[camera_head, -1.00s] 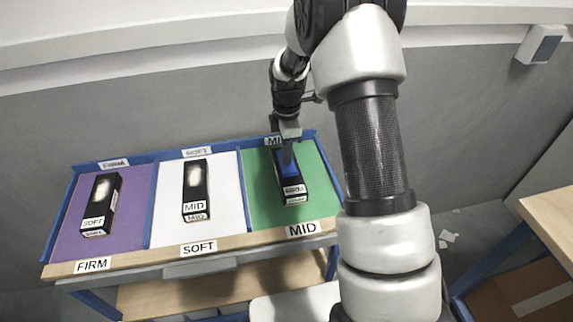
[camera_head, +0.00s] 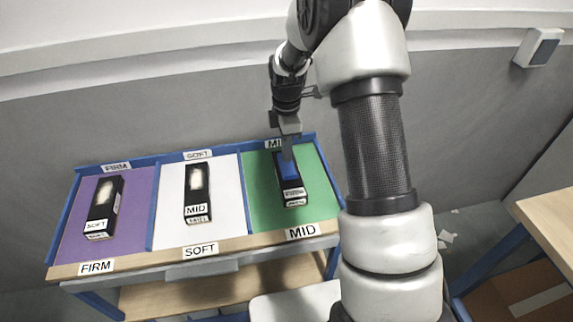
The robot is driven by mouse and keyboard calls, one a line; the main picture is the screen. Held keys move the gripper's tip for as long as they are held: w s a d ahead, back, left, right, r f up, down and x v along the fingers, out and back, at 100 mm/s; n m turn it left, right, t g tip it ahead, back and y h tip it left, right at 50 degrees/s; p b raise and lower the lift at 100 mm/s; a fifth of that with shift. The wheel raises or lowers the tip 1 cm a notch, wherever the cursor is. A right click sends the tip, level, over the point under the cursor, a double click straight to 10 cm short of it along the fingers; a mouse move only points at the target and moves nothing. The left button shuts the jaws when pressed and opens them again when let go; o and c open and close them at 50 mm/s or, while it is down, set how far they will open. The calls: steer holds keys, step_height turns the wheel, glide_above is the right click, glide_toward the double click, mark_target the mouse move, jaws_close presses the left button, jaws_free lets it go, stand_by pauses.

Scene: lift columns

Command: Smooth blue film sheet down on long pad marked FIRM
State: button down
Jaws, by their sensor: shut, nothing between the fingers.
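The long black pad (camera_head: 293,194) with a FIRM label on its front end lies on the green section of the table, the section marked MID. The blue film sheet (camera_head: 289,167) lies on top of this pad. My gripper (camera_head: 287,155) is shut and points down at the film from above, at its far part. The fingers partly cover the film, and I cannot tell whether the tips press on it.
A black pad marked MID (camera_head: 196,198) lies on the white section marked SOFT. A black pad marked SOFT (camera_head: 101,211) lies on the purple section marked FIRM. Blue dividers (camera_head: 153,210) separate the sections. A wooden table (camera_head: 548,222) stands at the right.

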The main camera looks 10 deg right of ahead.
mark_target(287, 166)
step_height(287, 166, up, 6)
steer(key=p, duration=0.3)
steer(key=shift+f, duration=0.15)
stand_by(0.4)
steer(key=shift+w+f+b, duration=0.35)
steer(key=shift+w+f, duration=0.25)
steer(key=shift+f, duration=0.6)
steer(key=shift+w+f+b, duration=0.4)
steer(key=shift+w+f, duration=0.15)
steer(key=shift+f, duration=0.7)
steer(key=shift+w+f+b, duration=0.35)
steer(key=shift+w+f, duration=0.25)
steer(key=shift+f, duration=0.6)
steer(key=shift+f, duration=0.2)
steer(key=shift+f+b, duration=0.35)
steer(key=shift+f, duration=0.15)
stand_by(0.5)
